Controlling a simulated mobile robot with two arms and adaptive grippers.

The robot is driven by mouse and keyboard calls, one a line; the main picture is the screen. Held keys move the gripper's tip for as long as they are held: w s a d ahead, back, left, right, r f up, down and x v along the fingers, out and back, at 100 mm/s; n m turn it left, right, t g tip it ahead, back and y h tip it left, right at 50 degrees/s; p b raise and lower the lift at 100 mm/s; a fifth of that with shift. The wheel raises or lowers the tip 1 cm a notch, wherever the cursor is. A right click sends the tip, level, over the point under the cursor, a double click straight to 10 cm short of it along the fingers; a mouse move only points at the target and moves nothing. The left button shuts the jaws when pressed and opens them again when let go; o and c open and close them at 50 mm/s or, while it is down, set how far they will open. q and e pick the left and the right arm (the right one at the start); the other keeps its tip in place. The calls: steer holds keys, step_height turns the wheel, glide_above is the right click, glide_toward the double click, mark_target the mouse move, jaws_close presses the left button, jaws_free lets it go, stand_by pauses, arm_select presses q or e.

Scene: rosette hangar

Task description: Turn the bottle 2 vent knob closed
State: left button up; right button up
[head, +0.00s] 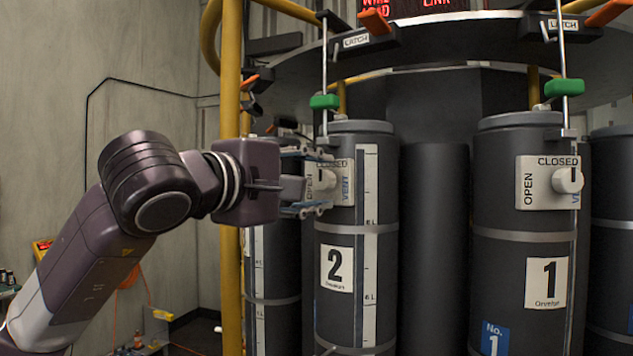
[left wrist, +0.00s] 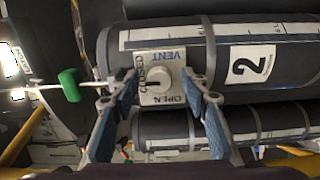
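Bottle 2 (head: 335,235) is a dark upright cylinder with a "2" label. Its white vent plate (head: 346,184) carries CLOSED, OPEN and VENT. The round vent knob (left wrist: 158,79) sits on this plate; in the head view my gripper partly covers it. A dark mark on the knob seems to lie on the CLOSED side, but it is too small to be sure. My left gripper (head: 316,181) is open in front of the plate. In the left wrist view its fingers (left wrist: 162,88) stand on either side of the knob, apart from it. My right gripper is not in view.
Bottle 1 (head: 520,235) stands to the right with its own vent knob (head: 568,180). Green handles (head: 324,102) on rods hang above the bottles. A yellow post (head: 231,250) stands close to my left arm. A latch shelf (head: 440,45) overhangs the bottles.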

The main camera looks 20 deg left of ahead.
arm_select(q)
steer(key=v, duration=1.2)
stand_by(0.4)
